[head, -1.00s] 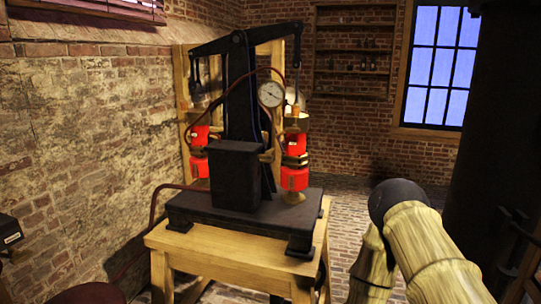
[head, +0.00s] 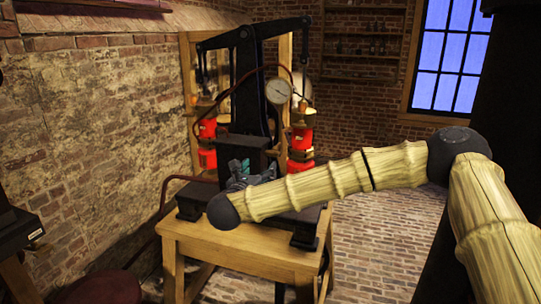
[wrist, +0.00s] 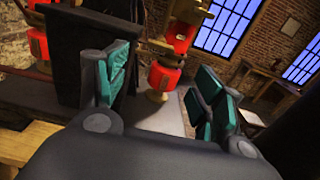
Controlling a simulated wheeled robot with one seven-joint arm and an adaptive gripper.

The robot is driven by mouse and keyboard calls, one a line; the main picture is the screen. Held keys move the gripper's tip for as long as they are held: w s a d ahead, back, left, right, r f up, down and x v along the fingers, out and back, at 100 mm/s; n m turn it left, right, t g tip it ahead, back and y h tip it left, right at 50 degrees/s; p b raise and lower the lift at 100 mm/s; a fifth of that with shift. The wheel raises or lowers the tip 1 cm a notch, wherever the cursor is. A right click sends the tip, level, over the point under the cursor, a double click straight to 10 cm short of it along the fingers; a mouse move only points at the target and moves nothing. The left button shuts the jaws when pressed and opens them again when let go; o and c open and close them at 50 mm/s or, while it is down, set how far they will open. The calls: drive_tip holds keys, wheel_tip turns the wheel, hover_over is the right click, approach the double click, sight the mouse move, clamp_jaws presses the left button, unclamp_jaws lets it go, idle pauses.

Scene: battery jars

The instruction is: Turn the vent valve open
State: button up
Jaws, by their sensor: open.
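The black pump stand (head: 247,95) stands on a wooden table, with red cylinders on both sides. I cannot make out for certain which fitting is the vent valve. Brass fittings show on the right red cylinder (head: 301,139), which also fills the middle of the wrist view (wrist: 163,82). My gripper (head: 243,169) is in front of the pump's black block, partly hidden by my forearm. In the wrist view my gripper (wrist: 165,84) has its teal pads wide apart, with nothing held between them. The cylinder and its brass foot appear beyond the gap.
A round gauge (head: 279,90) and a dark red hose (head: 165,188) belong to the pump. The wooden table (head: 255,245) has bare top at its front. Brick walls stand left and behind; the floor right of the table is clear.

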sight(271, 154)
drive_tip(key=p+x, duration=0.4)
drive_tip(key=x, duration=0.7)
drive_tip(key=shift+r, duration=0.15)
drive_tip(key=shift+c, duration=0.2)
drive_tip(key=c, duration=1)
